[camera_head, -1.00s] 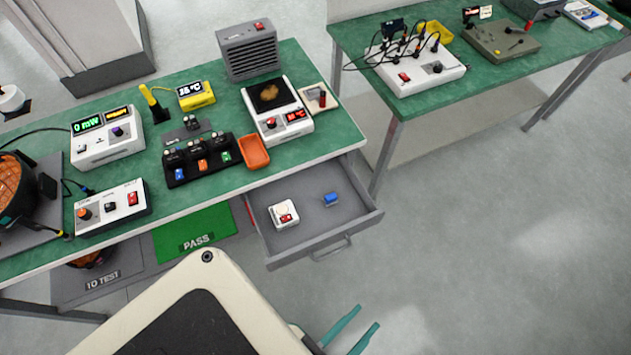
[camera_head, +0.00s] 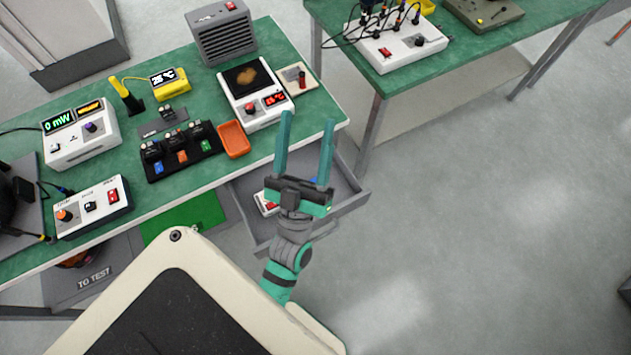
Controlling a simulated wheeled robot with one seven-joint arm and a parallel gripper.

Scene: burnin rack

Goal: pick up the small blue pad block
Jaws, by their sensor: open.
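A small blue block (camera_head: 313,181) lies in the open grey drawer (camera_head: 352,203) under the bench. Only a bit of it shows between my gripper's fingers; the rest is hidden. My gripper (camera_head: 307,119) is open and empty, its teal fingers pointing up the picture and overlapping the drawer. Its height above the drawer is hard to tell. A white device with a red switch (camera_head: 267,203) lies in the drawer, partly hidden by my arm. Another blue piece (camera_head: 158,168) sits in the black holder (camera_head: 180,161) on the bench.
The green bench (camera_head: 107,196) overhangs the drawer's back. An orange tray (camera_head: 234,140) and a white hot plate (camera_head: 262,116) stand near its edge. A second green bench (camera_head: 345,62) is behind. The floor to the right (camera_head: 480,220) is clear.

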